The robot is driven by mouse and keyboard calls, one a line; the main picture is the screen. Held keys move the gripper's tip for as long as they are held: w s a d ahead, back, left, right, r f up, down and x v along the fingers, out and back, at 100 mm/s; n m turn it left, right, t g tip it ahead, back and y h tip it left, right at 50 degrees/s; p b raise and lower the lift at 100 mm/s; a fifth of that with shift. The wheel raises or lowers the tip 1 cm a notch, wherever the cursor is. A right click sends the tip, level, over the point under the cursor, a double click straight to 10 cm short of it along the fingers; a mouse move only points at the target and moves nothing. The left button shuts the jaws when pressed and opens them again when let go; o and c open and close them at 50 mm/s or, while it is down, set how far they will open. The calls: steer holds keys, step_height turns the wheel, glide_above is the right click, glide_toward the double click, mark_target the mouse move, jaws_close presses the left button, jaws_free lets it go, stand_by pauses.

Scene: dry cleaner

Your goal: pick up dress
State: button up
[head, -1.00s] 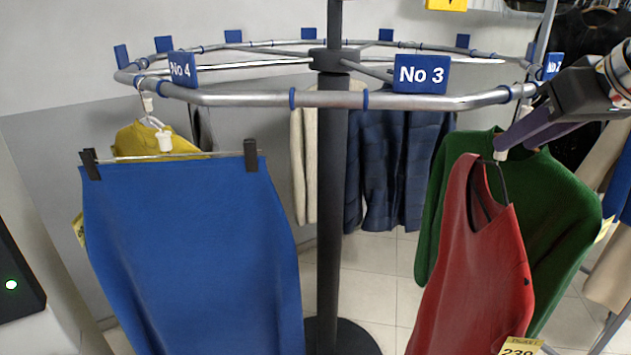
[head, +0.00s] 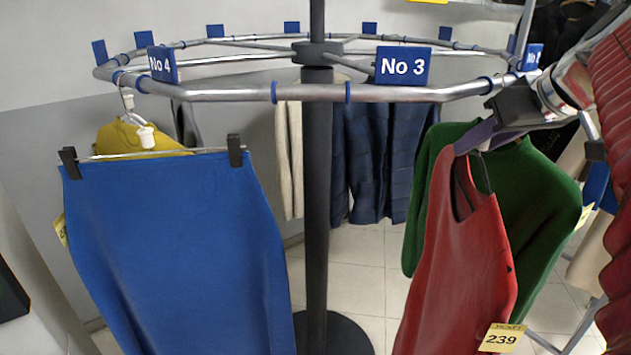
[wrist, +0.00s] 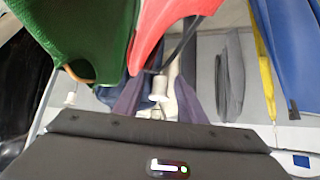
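The red dress (head: 455,240) hangs on a hanger from the round rail, in front of a green sweater. Its yellow ticket (head: 502,338) reads 239. In the wrist view the dress (wrist: 165,25) shows at the top, with the white hanger neck (wrist: 158,88) below it. My gripper (head: 476,140) is at the top of the dress, just under the rail. In the wrist view its two purple fingers (wrist: 158,100) stand on either side of the hanger neck, with some space between them. The gripper looks open; contact with the neck cannot be made out.
The round rail (head: 400,93) carries blue number signs, No 3 (head: 403,67) nearest. The green sweater (head: 535,195) hangs close behind the dress. A blue skirt (head: 175,250) and a yellow garment (head: 140,137) hang at left. A dark post (head: 317,200) stands in the middle.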

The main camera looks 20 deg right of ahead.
steer(key=shift+c, duration=0.3)
jaws_close()
stand_by(0.5)
